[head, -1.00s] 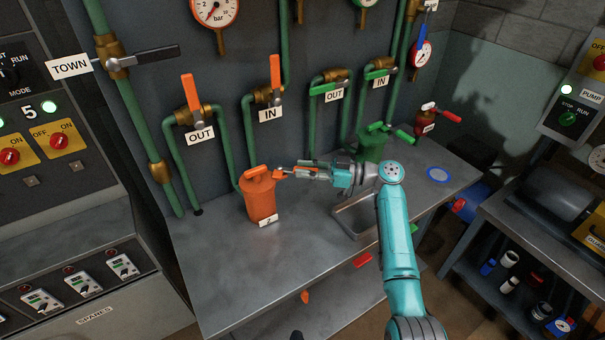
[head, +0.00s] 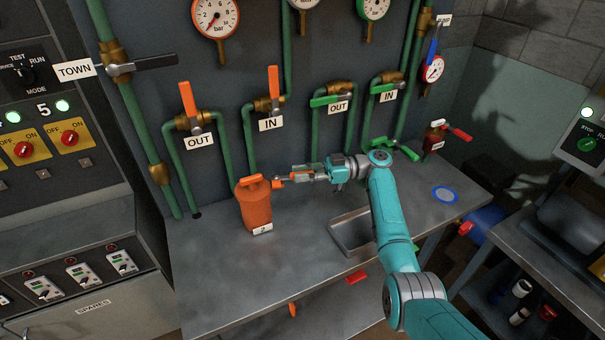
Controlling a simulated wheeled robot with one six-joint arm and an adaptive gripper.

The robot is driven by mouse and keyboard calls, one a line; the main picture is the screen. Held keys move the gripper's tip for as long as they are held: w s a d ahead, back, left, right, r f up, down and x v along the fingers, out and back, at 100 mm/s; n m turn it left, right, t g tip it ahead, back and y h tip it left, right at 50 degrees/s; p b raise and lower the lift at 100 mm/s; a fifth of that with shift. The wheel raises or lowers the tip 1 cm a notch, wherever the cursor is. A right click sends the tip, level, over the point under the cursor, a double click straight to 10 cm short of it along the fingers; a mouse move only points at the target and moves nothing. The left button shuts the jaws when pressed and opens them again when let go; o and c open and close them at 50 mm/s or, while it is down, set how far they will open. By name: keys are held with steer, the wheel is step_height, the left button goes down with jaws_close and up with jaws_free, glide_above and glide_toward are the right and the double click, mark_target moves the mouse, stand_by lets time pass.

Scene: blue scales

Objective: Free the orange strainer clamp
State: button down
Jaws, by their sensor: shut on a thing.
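The orange strainer (head: 256,212) stands upright on the left of the grey bench, with a small "2" label at its foot. Its orange clamp (head: 277,183) sticks out to the right at the top, next to the raised bar on the lid. My gripper (head: 286,181) reaches in from the right, level with the strainer's top, and is shut on the clamp's outer end. The fingers partly hide that end, and I cannot tell whether the clamp is loose.
Orange-handled OUT and IN valves (head: 188,103) stand behind the strainer, green-handled ones further right. The bench (head: 205,275) is clear in front of the strainer.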

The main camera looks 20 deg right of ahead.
steer(key=c, duration=1)
jaws_free()
steer(key=shift+f, duration=0.1)
steer(key=shift+o, duration=0.2)
steer(key=shift+d, duration=0.1)
steer(key=v, duration=0.7)
steer(key=shift+d, duration=0.1)
